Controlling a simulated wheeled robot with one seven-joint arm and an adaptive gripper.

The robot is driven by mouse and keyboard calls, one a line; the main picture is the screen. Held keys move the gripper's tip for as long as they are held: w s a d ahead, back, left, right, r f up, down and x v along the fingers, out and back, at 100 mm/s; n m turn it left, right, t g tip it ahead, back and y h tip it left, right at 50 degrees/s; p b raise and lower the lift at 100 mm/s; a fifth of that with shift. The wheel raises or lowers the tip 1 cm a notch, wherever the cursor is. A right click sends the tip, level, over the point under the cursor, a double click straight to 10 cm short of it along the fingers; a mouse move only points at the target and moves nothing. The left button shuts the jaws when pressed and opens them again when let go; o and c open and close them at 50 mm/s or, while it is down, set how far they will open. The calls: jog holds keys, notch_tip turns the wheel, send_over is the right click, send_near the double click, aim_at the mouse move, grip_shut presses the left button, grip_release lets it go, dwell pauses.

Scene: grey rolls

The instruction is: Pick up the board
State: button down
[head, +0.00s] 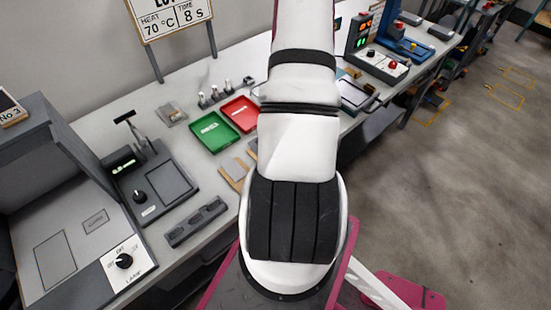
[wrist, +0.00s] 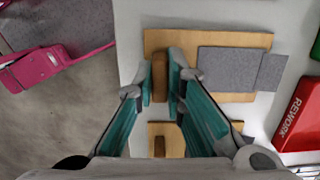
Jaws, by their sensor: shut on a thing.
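The board (wrist: 215,38) is a flat tan wooden plate with a brown upright grip block (wrist: 159,75) near its left end, in the wrist view. A grey sheet (wrist: 225,68) lies on its right part and reaches past its right edge. My gripper (wrist: 161,80) is shut on the grip block, with one teal finger on each side. I cannot tell whether the board is clear of the bench. In the head view a tan edge of a board (head: 229,178) shows left of my arm, which hides my gripper.
A second tan board with a block (wrist: 165,133) lies close below, partly behind my fingers. A red REWORK tray (wrist: 297,118) is at the right; a green tray (head: 214,132) is beside it. A scale-like device (head: 155,190) and a grey machine (head: 60,200) stand left.

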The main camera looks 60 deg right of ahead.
jog(key=shift+r, duration=1.25)
jog(key=s+a+r+p, duration=0.2)
jog(key=s+a+p, duration=0.7)
jog(key=s, duration=0.3)
jog(key=shift+s+a, duration=0.35)
jog(key=shift+a, duration=0.05)
